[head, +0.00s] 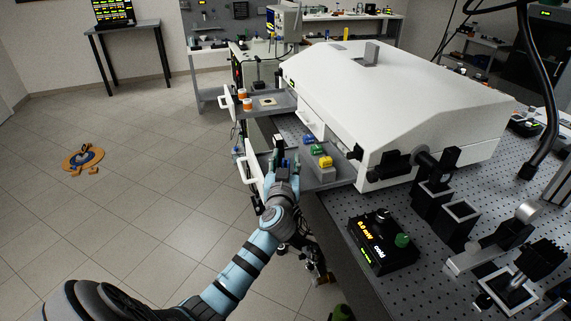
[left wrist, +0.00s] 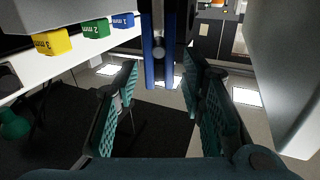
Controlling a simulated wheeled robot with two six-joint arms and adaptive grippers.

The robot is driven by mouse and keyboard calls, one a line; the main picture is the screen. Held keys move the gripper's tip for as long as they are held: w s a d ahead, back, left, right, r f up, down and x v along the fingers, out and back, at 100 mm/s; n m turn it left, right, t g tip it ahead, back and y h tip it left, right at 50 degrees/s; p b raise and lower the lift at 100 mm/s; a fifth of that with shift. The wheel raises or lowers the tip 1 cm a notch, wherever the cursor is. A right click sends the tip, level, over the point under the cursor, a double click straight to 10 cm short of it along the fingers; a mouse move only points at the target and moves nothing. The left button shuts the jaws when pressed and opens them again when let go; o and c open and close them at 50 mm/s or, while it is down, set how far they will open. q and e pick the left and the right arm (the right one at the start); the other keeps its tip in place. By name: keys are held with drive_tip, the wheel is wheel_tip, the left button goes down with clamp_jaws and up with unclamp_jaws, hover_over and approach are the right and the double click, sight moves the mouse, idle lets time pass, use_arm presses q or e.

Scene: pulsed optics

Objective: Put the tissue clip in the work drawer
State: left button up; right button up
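My left gripper (head: 281,160) reaches in from the left beside the pulled-out grey drawer tray (head: 335,176). In the left wrist view its two teal-padded fingers (left wrist: 160,78) are apart. A dark upright piece with two blue prongs (left wrist: 150,66), probably the tissue clip, stands between and beyond the fingertips. Gaps show on both sides of it. In the head view the gripper partly hides this piece; its dark upper part (head: 278,143) rises above the fingers. I cannot tell what it rests on. My right gripper is not in view.
Blue, green and yellow blocks (head: 325,161) stand near the gripper. Another open drawer (head: 283,99) holds orange-marked jars (head: 247,104). The white housing (head: 400,85) rises to the right. A power meter (head: 381,241) stands on the perforated bench. Open floor lies to the left.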

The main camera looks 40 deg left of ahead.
use_arm(q)
drive_tip(key=v, duration=1.2)
drive_tip(key=shift+b, duration=0.3)
drive_tip(key=shift+a, duration=0.1)
